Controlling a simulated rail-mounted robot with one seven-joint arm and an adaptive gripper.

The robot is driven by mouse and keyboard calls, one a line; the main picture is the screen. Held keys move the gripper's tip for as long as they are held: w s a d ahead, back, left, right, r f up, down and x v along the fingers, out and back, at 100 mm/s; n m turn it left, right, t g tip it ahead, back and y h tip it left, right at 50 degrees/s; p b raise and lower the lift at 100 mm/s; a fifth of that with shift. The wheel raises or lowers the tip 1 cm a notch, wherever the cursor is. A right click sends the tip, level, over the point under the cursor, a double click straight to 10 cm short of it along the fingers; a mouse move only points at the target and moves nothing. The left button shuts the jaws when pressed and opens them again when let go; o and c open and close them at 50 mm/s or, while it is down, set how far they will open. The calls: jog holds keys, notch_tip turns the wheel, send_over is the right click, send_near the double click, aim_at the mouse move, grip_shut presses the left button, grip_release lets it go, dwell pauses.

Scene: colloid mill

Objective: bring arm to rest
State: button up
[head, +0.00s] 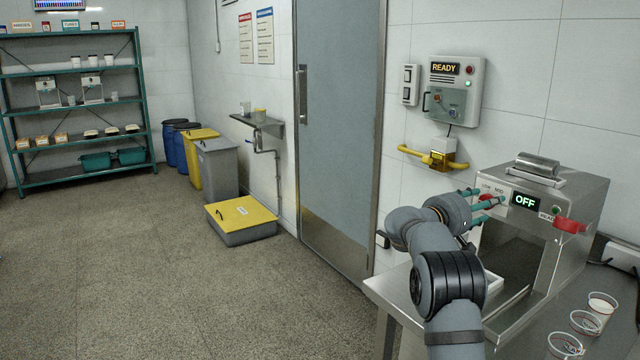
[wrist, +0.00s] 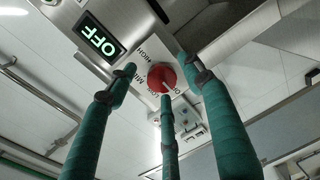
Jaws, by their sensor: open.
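My gripper (head: 484,197) is at the front left of the steel mill (head: 582,196), its teal fingers pointing at the panel. In the wrist view, my gripper (wrist: 160,85) has its fingers spread open around a red knob (wrist: 162,79) with a white line. One finger overlaps the lower part of the knob in the picture; I cannot tell whether it touches. The mill's display (head: 525,201) reads OFF, and this display also shows upside down in the wrist view (wrist: 99,41).
A red handle (head: 570,225) sticks out at the mill's right front. Clear cups (head: 586,322) stand on the steel table (head: 393,290) at lower right. A wall control box (head: 453,91) reads READY, above a yellow pipe (head: 432,157). The floor (head: 200,290) at left is open.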

jog(key=shift+a+f+m+t+p, duration=0.1)
jog(key=shift+m+t+p, duration=0.2)
jog(key=shift+m+p, duration=2.15)
jog(key=shift+m+t+p, duration=0.3)
jog(key=shift+m+p, duration=0.1)
jog(key=shift+m, duration=4.05)
